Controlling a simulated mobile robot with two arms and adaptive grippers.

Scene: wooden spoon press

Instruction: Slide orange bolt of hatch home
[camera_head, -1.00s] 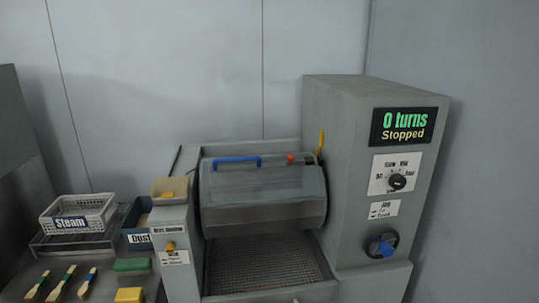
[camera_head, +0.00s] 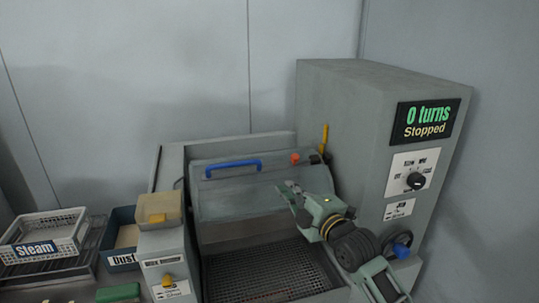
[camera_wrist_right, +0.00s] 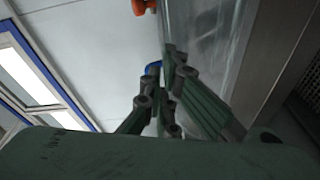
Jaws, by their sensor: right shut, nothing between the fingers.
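The orange bolt (camera_head: 295,158) is a small knob on the upper right of the grey hatch (camera_head: 235,200). It also shows at the top edge of the right wrist view (camera_wrist_right: 142,6), partly cut off. The hatch lies across the drum opening and has a blue handle (camera_head: 233,166) to the left of the bolt. My right gripper (camera_head: 286,188) is shut and empty in front of the hatch, below the bolt in the head view. The wrist view shows its closed fingers (camera_wrist_right: 168,75) apart from the bolt. My left gripper is out of view.
A tall grey cabinet (camera_head: 345,110) stands right of the hatch, with a yellow lever (camera_head: 324,138), a display reading "0 turns Stopped" (camera_head: 427,121) and a blue knob (camera_head: 401,249). A mesh tray (camera_head: 265,275) lies below. Bins labelled Steam (camera_head: 35,247) and Dust (camera_head: 122,258) stand left.

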